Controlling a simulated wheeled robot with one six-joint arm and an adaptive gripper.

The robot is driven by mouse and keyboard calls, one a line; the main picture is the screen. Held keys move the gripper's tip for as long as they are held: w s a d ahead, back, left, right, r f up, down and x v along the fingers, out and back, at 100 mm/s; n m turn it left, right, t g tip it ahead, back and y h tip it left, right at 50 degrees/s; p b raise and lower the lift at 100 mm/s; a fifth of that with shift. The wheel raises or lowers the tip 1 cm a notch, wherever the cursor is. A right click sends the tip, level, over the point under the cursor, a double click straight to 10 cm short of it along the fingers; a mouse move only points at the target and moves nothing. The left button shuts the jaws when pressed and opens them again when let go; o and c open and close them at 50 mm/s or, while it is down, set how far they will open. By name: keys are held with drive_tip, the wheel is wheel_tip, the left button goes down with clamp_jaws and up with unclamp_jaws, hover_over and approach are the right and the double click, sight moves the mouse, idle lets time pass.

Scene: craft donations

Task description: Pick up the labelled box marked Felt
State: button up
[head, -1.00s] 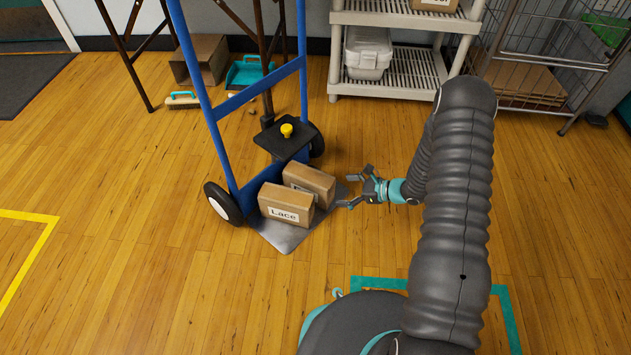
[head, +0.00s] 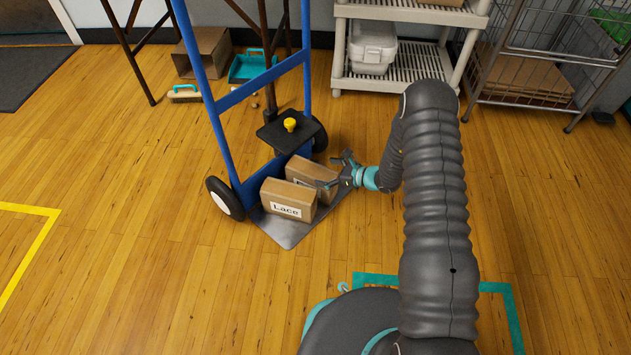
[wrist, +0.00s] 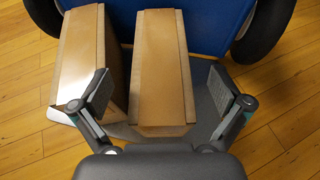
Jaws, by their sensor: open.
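Two brown cardboard boxes stand on the metal toe plate of a blue hand truck. The nearer one reads Lace (head: 287,200); its top shows at left in the wrist view (wrist: 82,60). The farther box (head: 310,172) has a label mostly hidden behind the Lace box and my gripper, so I cannot read Felt on it. In the wrist view this box (wrist: 161,65) lies between my open fingers. My gripper (head: 337,171) is at its right end, one finger on each side. The left finger is near the gap between the boxes; I cannot tell if it touches.
The blue hand truck (head: 217,130) rises behind the boxes, with a black platform and yellow knob (head: 290,124) beside its frame. A pale shelf (head: 408,75) and a wire cage (head: 540,60) stand at the back.

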sight(313, 170)
drive_tip(key=x, duration=0.5)
drive_tip(key=shift+d+f, duration=0.1)
drive_tip(key=shift+f, duration=0.05)
drive_tip(key=c, duration=1.9)
